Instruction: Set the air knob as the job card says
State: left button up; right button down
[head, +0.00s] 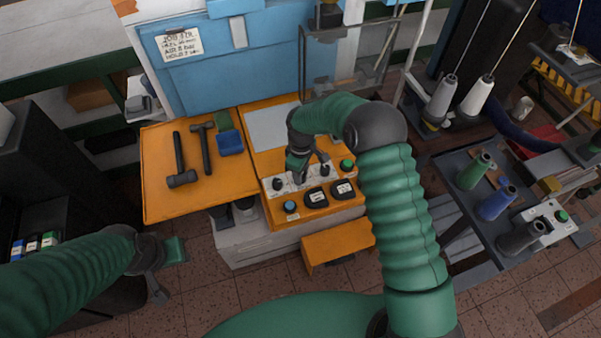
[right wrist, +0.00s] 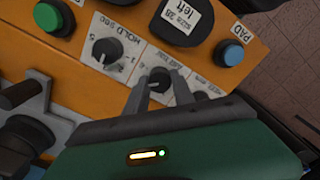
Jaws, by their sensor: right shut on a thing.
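The job card (head: 180,43) is on the blue panel at the back; its small writing seems to have an AIR line and a HOLD line, but I cannot read the values surely. A row of three dark knobs is on the orange control box. My right gripper (head: 298,178) reaches down to it and is shut on the middle knob (right wrist: 160,76), one finger on each side. That knob's label is partly covered and too small to read surely. The HOLD SEC knob (right wrist: 105,52) is beside it, and a third knob (right wrist: 200,97) is on the other side. My left gripper (head: 160,268) is away at lower left, its jaws unclear.
A green button (head: 347,165) and a blue PAD button (head: 290,206) flank the knobs. Two black shoe-size blocks (head: 316,197) are in front. Two hammers (head: 180,165) lie on the orange bench at left. A trolley (head: 455,165) with coloured cones stands at right.

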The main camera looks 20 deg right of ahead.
jog(key=shift+w+d+r, duration=0.1)
jog(key=shift+w+r, duration=0.05)
jog(key=shift+r, duration=0.05)
jog(key=c, duration=1.5)
grip_release()
jog(key=o, duration=0.4)
jog(key=shift+o, duration=0.2)
jog(key=shift+f, duration=0.1)
notch_tip(320, 180, up, 17)
jog(key=b, duration=0.1)
jog(key=shift+s+f, duration=0.1)
jog(key=shift+s, duration=0.1)
